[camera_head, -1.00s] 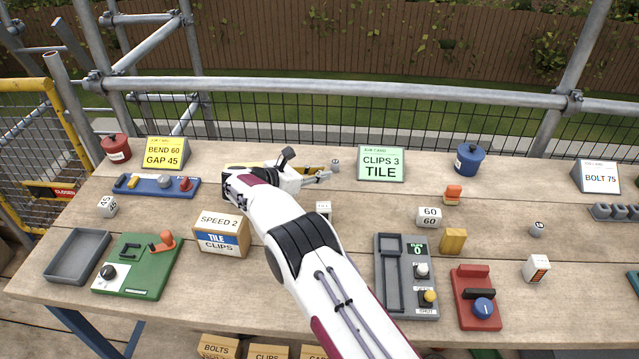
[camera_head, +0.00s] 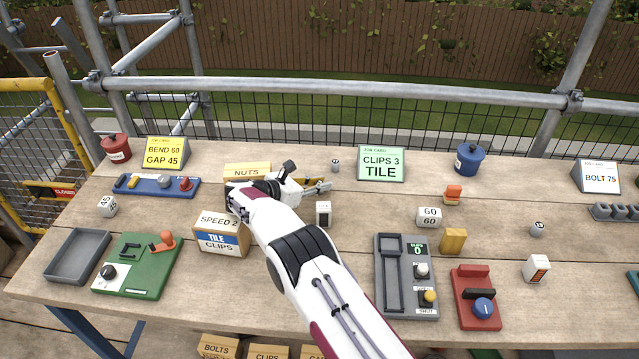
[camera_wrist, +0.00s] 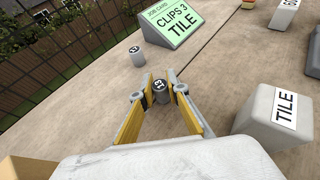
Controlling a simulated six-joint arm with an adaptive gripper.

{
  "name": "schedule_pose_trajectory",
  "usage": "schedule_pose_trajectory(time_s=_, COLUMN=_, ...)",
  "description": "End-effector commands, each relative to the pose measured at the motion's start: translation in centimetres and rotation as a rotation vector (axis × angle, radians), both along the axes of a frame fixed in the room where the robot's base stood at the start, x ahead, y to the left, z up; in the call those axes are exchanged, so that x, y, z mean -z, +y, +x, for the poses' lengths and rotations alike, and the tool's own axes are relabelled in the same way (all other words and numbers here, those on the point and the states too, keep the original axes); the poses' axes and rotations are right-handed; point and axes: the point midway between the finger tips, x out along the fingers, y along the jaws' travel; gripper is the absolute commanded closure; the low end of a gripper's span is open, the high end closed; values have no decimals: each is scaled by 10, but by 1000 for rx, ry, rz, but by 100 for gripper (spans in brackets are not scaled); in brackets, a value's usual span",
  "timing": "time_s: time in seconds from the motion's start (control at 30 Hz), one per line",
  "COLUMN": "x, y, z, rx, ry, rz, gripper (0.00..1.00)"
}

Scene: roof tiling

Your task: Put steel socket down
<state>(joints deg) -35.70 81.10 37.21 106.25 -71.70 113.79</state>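My gripper (camera_head: 321,186) is over the back middle of the table, low above the wood. In the wrist view my gripper (camera_wrist: 161,88) has its yellow fingers closed in around a small steel socket (camera_wrist: 160,91) with 13 on its dark top. The socket is upright between the fingertips. I cannot tell whether its base touches the table. In the head view this socket is largely hidden by the fingers. A second steel socket (camera_head: 335,165) stands on the table behind the gripper; it also shows in the wrist view (camera_wrist: 137,57), left of the fingers.
A green CLIPS 3 TILE card (camera_head: 381,164) stands behind and to the right. A white TILE block (camera_wrist: 278,117) stands close to the right of the fingers. Bare wood surrounds the fingertips.

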Motion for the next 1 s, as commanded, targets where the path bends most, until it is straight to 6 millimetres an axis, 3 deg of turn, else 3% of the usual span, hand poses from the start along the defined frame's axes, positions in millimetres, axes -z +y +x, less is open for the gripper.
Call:
schedule_pose_trajectory(time_s=0.53, x=-4, y=0, z=0, rx=0, ry=-1, rz=1, gripper=69)
schedule_pose_trajectory(time_s=1.0, x=-23, y=33, z=-33, rx=-1, ry=1, rz=0, gripper=69)
